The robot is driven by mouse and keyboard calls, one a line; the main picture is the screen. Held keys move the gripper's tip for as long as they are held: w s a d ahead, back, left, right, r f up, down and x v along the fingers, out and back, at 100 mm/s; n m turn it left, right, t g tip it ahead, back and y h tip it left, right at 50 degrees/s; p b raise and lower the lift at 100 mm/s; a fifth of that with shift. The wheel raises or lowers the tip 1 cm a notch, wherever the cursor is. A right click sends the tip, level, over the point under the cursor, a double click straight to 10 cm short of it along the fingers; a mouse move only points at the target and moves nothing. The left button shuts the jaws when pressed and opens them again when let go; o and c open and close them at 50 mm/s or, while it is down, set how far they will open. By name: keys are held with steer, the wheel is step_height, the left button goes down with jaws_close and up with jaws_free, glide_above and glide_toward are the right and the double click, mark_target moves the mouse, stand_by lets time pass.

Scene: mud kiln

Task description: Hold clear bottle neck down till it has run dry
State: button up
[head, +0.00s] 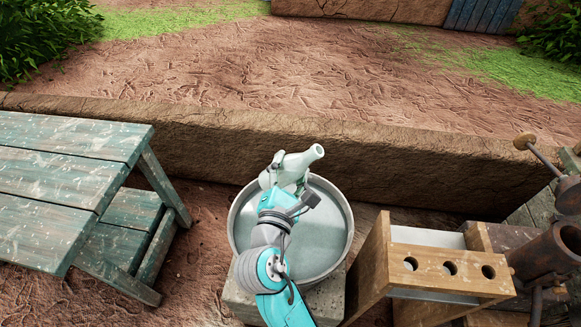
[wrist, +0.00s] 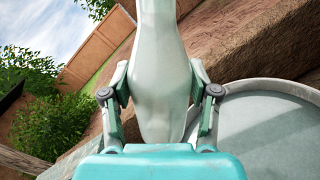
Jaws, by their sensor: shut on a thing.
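The clear bottle (head: 297,163) looks pale grey-green and cloudy in the head view. It lies tilted over the basin's far rim, its narrow open mouth pointing right and away. My gripper (head: 286,180) is shut around it. In the wrist view the bottle (wrist: 160,40) stands between the two fingers of my gripper (wrist: 158,82), one on each side, and its upper end is cut off by the frame. No stream or drops show at the mouth. How much liquid is inside cannot be told.
A round grey metal basin (head: 335,235) stands on a stone block below my gripper. A wooden rack with several holes (head: 450,267) stands right of it, beside rusty metal gear (head: 565,250). A worn green table (head: 60,170) is at left. A low mud wall (head: 400,155) runs behind.

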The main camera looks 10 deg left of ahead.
stand_by(0.3)
steer(key=m, duration=0.5)
steer(key=shift+m, duration=1.5)
steer(key=m, duration=0.7)
steer(key=shift+m, duration=0.4)
steer(key=shift+m, duration=0.9)
steer(key=m, duration=0.6)
